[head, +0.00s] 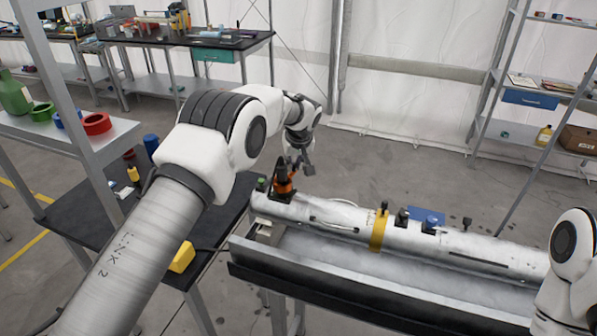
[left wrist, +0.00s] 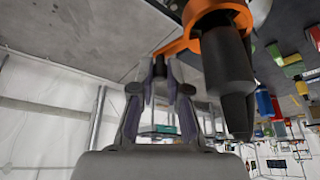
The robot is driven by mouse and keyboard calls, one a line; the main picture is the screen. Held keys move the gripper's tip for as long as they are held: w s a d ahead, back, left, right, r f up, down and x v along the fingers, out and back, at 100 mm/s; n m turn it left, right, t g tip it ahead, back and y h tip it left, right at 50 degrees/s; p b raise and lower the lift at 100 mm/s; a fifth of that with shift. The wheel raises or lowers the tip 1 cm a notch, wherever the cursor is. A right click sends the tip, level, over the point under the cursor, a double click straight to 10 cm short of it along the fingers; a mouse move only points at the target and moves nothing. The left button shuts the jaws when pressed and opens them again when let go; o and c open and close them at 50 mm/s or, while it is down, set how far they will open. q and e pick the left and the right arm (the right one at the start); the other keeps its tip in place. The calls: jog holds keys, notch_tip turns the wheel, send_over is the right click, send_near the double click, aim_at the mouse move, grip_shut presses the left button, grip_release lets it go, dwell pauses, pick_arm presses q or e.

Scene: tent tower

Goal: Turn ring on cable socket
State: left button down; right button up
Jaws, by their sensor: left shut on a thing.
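A white tube (head: 335,215) lies lengthwise in a trough. Near its left end a dark cable socket (head: 281,160) stands up with an orange ring (head: 283,186) around it. In the left wrist view the ring (left wrist: 225,18) circles the dark socket (left wrist: 226,65), and an orange arm reaches out to the left from it. My left gripper (head: 302,170) is beside the socket. In the left wrist view its fingers (left wrist: 163,72) are shut on the end of the orange arm; the exact contact is partly hidden. My right arm shows at the right edge, but its gripper is out of view.
The tube also carries a yellow band (head: 378,230), a blue block (head: 428,217) and several dark knobs. The trough (head: 340,283) has a dark front edge. A dark bench (head: 95,215) with a yellow object (head: 182,257) stands to the left. Floor behind the tube is clear.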

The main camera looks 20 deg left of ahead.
pick_arm(q)
jog(key=shift+a+f+n+g+b, duration=0.3)
jog(key=shift+a+n+b, duration=0.15)
jog(key=shift+n, duration=0.45)
jog(key=shift+a+y, duration=0.1)
jog(key=shift+y, duration=0.2)
jog(key=c, duration=1.4)
grip_release()
jog(key=shift+o, duration=1.2)
jog(key=shift+w+a, duration=0.1)
jog(key=shift+w, duration=0.05)
jog(key=shift+r, duration=0.15)
jog(key=v, duration=1.1)
jog(key=shift+r, duration=0.3)
